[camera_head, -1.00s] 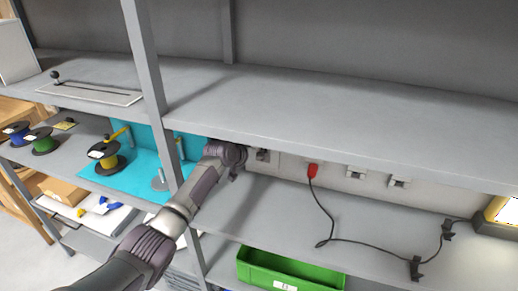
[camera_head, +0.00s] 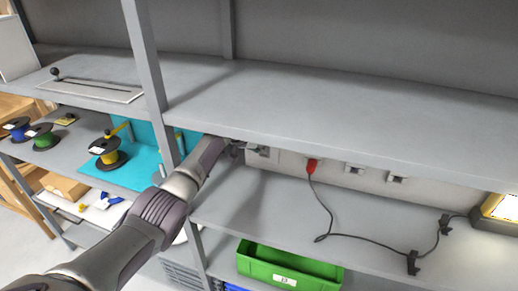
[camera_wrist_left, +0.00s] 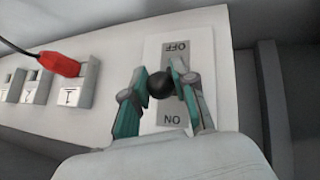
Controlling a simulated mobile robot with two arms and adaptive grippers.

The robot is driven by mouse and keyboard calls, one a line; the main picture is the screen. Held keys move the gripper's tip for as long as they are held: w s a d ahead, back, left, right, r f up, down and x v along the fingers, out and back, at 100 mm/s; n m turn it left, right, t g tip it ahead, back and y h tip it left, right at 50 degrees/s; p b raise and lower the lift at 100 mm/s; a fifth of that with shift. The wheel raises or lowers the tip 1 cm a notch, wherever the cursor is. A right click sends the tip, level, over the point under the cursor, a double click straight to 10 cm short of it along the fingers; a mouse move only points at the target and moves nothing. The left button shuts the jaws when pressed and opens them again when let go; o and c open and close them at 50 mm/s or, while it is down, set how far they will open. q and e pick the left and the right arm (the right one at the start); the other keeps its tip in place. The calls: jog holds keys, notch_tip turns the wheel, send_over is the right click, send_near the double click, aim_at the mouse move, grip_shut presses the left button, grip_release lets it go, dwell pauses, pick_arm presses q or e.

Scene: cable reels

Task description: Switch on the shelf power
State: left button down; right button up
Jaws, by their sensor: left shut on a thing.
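The power switch is a light plate (camera_wrist_left: 207,45) with a grey strip marked OFF at the top and ON at the bottom in the left wrist view, the lettering upside down. Its black round knob (camera_wrist_left: 161,86) sits about midway along the strip. My left gripper (camera_wrist_left: 160,74) is shut on this knob, with one teal-padded finger on each side. In the head view my left gripper (camera_head: 237,150) is under the shelf board at the back panel, and partly hides the switch. My right gripper is not in view.
A red plug (camera_head: 312,166) with a black cable sits in a socket right of the switch. The shelf board (camera_head: 320,105) is just above my gripper, and a grey post (camera_head: 146,55) stands left. A green bin (camera_head: 290,268) is below. A lamp (camera_head: 503,207) stands at the right.

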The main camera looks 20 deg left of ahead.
pick_arm(q)
jog(key=c, duration=0.9)
grip_release()
